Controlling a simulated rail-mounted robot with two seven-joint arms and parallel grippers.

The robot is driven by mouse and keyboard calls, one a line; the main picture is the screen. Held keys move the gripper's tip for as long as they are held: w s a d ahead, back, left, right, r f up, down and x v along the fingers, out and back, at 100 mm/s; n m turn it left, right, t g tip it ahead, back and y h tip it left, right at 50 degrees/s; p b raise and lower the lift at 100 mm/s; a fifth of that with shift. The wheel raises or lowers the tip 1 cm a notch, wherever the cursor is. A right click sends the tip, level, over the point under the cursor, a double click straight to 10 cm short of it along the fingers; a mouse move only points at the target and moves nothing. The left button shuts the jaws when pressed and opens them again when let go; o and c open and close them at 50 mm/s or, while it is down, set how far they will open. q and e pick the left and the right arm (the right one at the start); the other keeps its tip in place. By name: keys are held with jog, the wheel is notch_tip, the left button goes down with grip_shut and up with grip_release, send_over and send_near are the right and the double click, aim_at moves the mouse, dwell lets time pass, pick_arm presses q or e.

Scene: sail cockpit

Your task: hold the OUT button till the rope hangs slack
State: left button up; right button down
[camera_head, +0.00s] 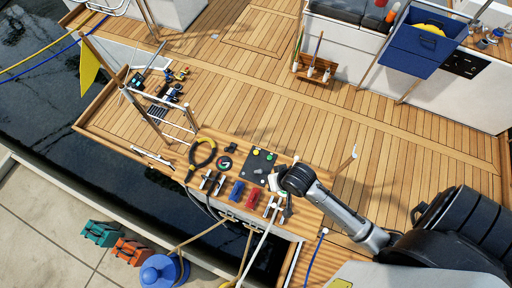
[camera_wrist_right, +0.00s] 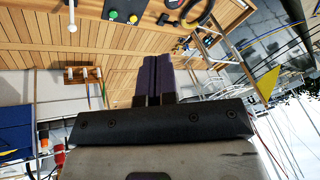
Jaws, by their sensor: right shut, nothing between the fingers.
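A dark control panel (camera_head: 262,162) lies on the wooden bench top, with a yellow button, a green button and other small parts. In the right wrist view the green button (camera_wrist_right: 113,15) and the yellow button (camera_wrist_right: 133,19) show at the top edge. I cannot read which one is OUT. My right gripper (camera_wrist_right: 158,62) is shut and empty. In the head view it is at the panel's right side, mostly hidden by my wrist; no contact with a button is visible. A tan rope (camera_head: 203,236) runs fairly straight from the blue bollard (camera_head: 163,270) to the boat's edge. My left gripper is out of view.
A thin white post (camera_head: 346,160) stands to the right. Open deck (camera_head: 330,115) lies behind the bench. Dark water (camera_head: 150,195) separates boat and quay.

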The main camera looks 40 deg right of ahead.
jog(key=w+d+f+m+t+b, duration=0.2)
jog(key=w+d+f+m+b, duration=0.4)
jog(key=w+f+m+b, duration=0.3)
jog(key=w+d+f+m+t+b, duration=0.2)
jog(key=w+d+f+m+b, duration=0.4)
jog(key=w+f+m+b, duration=0.4)
jog(key=w+f+m, duration=0.1)
jog(key=w+f, duration=0.4)
jog(key=f, duration=0.2)
jog(key=shift+w+d+f+m, duration=0.2)
jog(key=shift+m, duration=0.1)
jog(key=shift+f, duration=0.15)
jog(key=b, duration=0.8)
send_over(256, 153)
notch_tip(256, 153, down, 7)
jog(key=shift+r, duration=0.2)
jog(key=shift+f, duration=0.65)
jog(key=shift+w+f, duration=0.1)
jog(key=shift+f, duration=0.2)
